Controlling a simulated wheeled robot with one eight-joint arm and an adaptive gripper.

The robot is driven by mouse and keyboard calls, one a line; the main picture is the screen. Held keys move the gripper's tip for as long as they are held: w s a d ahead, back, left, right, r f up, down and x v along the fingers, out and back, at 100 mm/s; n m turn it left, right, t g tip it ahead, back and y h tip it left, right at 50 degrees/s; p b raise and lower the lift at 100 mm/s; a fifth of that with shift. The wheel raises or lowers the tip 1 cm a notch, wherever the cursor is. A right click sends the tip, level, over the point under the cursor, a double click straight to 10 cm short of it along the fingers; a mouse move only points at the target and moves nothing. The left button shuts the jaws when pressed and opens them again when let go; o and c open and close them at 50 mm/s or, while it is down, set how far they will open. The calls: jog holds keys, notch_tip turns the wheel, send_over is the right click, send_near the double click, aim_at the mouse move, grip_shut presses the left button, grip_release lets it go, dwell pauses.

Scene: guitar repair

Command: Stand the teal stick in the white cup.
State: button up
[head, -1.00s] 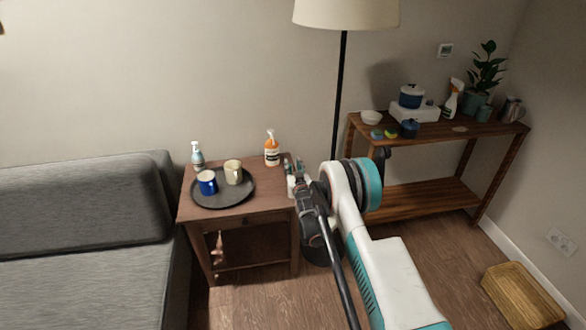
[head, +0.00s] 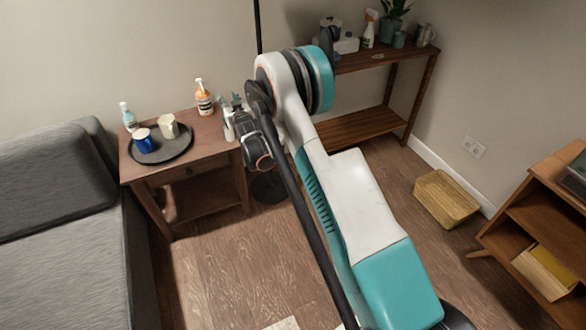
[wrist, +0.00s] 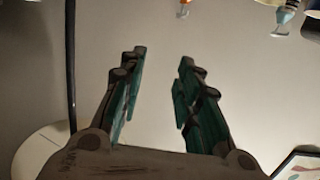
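My gripper (wrist: 160,80) is open in the wrist view, its dark fingers with teal pads spread apart and nothing between them. In the head view my gripper (head: 233,108) appears over the right end of the side table (head: 214,133), partly behind my arm. A white object (head: 229,130) shows just below the fingers, mostly covered; I cannot tell whether it is the white cup. A cream cup (head: 168,125) stands on the dark round tray (head: 178,152), beside a blue mug (head: 143,141). I cannot make out a teal stick in either view.
An orange pump bottle (head: 204,101) and a pale teal pump bottle (head: 129,118) stand at the table's back. A lamp pole (head: 258,30) rises behind. A grey sofa (head: 50,190) is left, a wooden shelf (head: 360,125) right. A basket (head: 445,200) lies on open floor.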

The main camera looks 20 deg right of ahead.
jog(key=s+r+g, duration=0.1)
jog(key=s+r, duration=0.3)
jog(key=r, duration=0.3)
jog(key=s+r+g, duration=0.1)
jog(key=s+r, duration=0.3)
jog(key=r, duration=0.3)
jog(key=s+r+g, duration=0.1)
jog(key=s+r, duration=0.3)
jog(key=s, duration=0.4)
jog(key=s+r+g, duration=0.2)
jog(key=s+r, duration=0.2)
jog(key=s, duration=0.4)
jog(key=s+f+g, duration=0.2)
jog(key=s, duration=1.5)
jog(key=s+f+g, duration=0.2)
jog(key=s, duration=1.6)
jog(key=shift+a+f+g, duration=0.15)
jog(key=shift+f+g, duration=0.15)
jog(key=shift+f, duration=0.1)
